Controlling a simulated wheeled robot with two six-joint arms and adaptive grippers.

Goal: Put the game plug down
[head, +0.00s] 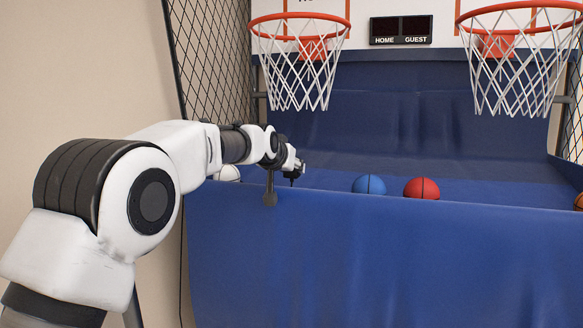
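My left arm reaches in from the left, and its gripper (295,168) is at the front left edge of the basketball game. The gripper is small and seen from behind, so I cannot tell whether its fingers are open or shut. A small dark piece (292,180) shows just under the gripper; it may be the game plug, but it is too small to be sure. A dark grey stem with a rounded end (270,198) hangs below the wrist in front of the blue cloth; I cannot tell what it is. My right gripper is not in view.
The basketball game's blue front cloth (390,260) fills the lower right. Behind its edge lie a blue ball (369,184), a red ball (421,188) and a white ball (228,173). Two hoops (300,18) hang above. A thin dark cable (181,260) runs down by the wall.

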